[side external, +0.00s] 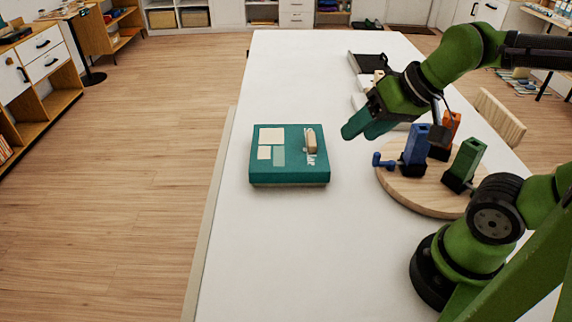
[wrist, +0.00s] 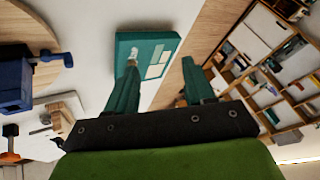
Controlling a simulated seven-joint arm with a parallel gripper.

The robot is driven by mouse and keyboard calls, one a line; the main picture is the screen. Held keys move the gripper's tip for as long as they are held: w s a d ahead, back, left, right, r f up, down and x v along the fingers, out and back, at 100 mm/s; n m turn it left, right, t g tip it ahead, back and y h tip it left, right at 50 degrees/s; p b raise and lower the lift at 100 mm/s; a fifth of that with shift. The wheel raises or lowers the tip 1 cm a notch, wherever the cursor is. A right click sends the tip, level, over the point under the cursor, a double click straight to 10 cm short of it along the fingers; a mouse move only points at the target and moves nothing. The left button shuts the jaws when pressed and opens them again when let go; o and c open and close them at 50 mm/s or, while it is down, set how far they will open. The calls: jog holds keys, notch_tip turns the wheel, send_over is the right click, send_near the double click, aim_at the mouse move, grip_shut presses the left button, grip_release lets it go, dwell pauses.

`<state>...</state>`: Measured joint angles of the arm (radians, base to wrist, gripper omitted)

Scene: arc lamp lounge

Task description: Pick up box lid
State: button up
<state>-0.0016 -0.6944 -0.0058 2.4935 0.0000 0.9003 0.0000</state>
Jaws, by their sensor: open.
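A teal box (side external: 290,178) sits on the white table with its flat teal lid (side external: 262,137) on top. The lid carries pale rectangles and a small tan handle-like piece (side external: 311,141) near its right side. The lid also shows in the wrist view (wrist: 159,47), beyond my fingers. My gripper (side external: 362,126), with teal fingers, is above the table to the right of the box and apart from it. In the wrist view my gripper (wrist: 165,85) is open, its two fingers spread with nothing between them.
A round wooden board (side external: 415,199) right of the box holds a blue piece (side external: 416,148), a green piece (side external: 466,160) and an orange piece (side external: 451,124). A dark tray (side external: 368,63) lies farther back. The table in front of the box is clear.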

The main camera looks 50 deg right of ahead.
jog(key=w+d+m+g, duration=0.1)
jog(key=w+d+g, duration=0.25)
jog(key=w, duration=0.65)
jog(key=m+g+h, duration=0.2)
jog(key=m+g, duration=0.1)
jog(key=m, duration=0.1)
send_over(312, 138)
notch_tip(312, 138, down, 11)
jog(key=shift+a+f, duration=0.15)
jog(key=shift+f, duration=3.15)
grip_shut()
